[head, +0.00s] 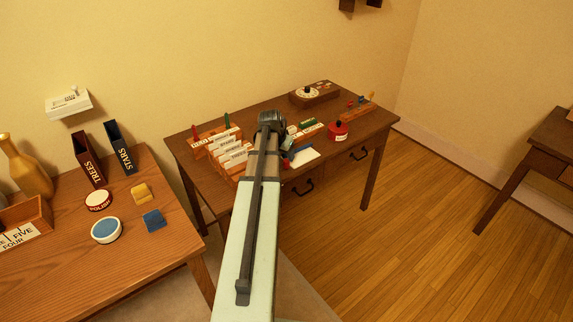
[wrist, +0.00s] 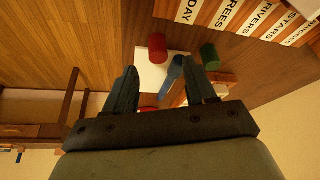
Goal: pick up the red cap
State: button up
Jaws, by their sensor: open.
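A red cylinder that looks like the red cap (wrist: 157,46) shows in the wrist view, by the edge of a white card (wrist: 151,77). A blue cylinder (wrist: 174,70) is just below and right of it, and a green cylinder (wrist: 209,55) is further right. My gripper (wrist: 160,64) is open, with one finger on each side of the picture's middle. The red cylinder shows just beyond the fingertips, and nothing is clearly held.
The far desk (head: 263,108) carries labelled card dividers (head: 232,153), a red tin (head: 338,131) and a box with a dial (head: 313,95). The near left table (head: 150,250) holds a blue-topped round tin (head: 107,230) and upright files (head: 88,160). Open floor lies right.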

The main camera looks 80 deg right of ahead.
aim_at(286, 161)
jog(key=shift+x, duration=2.25)
jog(key=shift+a, duration=0.2)
jog(key=shift+c, duration=0.2)
grip_shut()
